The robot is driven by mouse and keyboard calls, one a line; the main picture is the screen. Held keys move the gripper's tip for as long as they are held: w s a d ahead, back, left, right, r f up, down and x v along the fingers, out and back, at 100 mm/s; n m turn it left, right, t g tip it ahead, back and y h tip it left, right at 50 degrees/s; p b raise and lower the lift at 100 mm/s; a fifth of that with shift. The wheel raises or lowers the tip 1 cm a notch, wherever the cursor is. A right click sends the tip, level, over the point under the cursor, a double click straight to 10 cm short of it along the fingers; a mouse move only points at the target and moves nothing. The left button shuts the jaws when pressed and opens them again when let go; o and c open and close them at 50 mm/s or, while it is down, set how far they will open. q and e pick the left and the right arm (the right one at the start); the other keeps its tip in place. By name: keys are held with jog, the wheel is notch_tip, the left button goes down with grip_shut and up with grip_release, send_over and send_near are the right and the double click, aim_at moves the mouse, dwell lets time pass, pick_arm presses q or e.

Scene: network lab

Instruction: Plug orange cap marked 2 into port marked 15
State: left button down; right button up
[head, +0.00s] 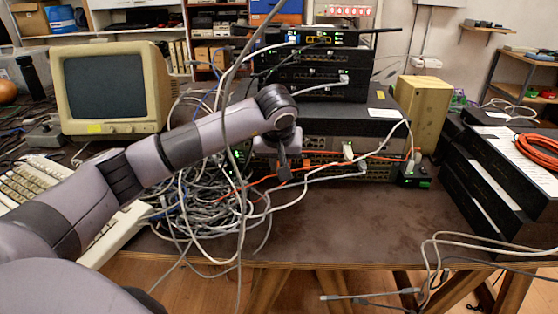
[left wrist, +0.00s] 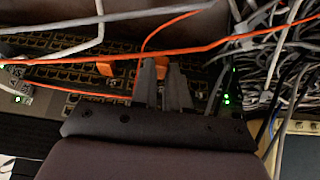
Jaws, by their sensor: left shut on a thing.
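My left gripper (head: 283,170) points at the front of the switch stack on the table. In the left wrist view, its two dark fingers (left wrist: 166,85) are close together in front of rows of ports (left wrist: 60,75). An orange cable (left wrist: 141,72) runs to the fingers, which are shut on its end; the fingers hide most of that end. An orange cap (left wrist: 105,68) shows at the ports, left of the fingers and apart from them. No cap or port markings can be read. Whether the held end touches a port cannot be told. My right gripper is not in view.
A tangle of grey cables (head: 205,205) lies left of the switch (head: 365,130). A white plug (head: 347,151) sits in the switch front, and loose cables cross before it. An old monitor (head: 108,88) stands at left. The table's front right (head: 390,220) is clear.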

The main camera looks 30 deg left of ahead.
pick_arm(q)
jog(key=shift+w+a+p, duration=0.3)
jog(key=shift+w+a, duration=0.1)
jog(key=shift+w, duration=0.25)
dwell(1.4)
jog(key=c, duration=1)
grip_release()
jog(key=shift+c, duration=0.2)
jog(key=v, duration=0.7)
jog(key=shift+p, duration=0.35)
jog(key=shift+d, duration=0.1)
